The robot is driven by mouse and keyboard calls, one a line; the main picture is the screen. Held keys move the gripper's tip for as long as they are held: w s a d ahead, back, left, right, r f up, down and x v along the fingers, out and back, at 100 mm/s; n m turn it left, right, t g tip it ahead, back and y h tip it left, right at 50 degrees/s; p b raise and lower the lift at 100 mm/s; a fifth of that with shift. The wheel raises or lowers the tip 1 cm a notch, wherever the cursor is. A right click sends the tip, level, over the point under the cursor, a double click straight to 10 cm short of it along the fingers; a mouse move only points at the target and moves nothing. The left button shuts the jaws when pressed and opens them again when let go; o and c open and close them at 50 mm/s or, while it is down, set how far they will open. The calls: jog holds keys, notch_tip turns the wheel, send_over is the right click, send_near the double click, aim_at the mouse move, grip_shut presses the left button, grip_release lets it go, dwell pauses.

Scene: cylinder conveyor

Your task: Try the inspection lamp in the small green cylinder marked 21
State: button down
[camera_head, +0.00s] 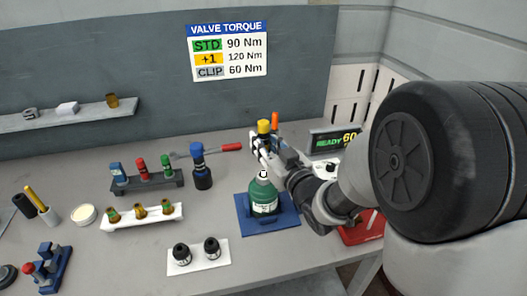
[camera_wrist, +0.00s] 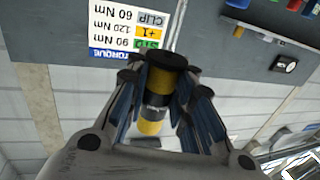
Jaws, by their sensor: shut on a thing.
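The small green cylinder (camera_head: 263,200) stands upright in a blue cradle (camera_head: 285,221) near the middle of the table. Its top has an opening or fitting with a white rim; the number on its label is too small to read. My gripper (camera_head: 262,146) is above the cylinder, shut on a yellow-and-black cylindrical piece (camera_head: 263,127). In the wrist view the piece (camera_wrist: 162,80) sits between the fingers of my gripper (camera_wrist: 160,98), with a yellow band at each end and black and grey in the middle. I cannot tell for certain that it is the inspection lamp. Its lower end in the head view is hidden by the fingers.
A dark rack (camera_head: 147,186), a white rack (camera_head: 140,219) and a white plate with two black knobs (camera_head: 198,262) stand left. A READY display (camera_head: 330,143) stands right.

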aim_at(266, 127)
jog(key=shift+r+p, duration=1.45)
jog(key=shift+r, duration=1.2)
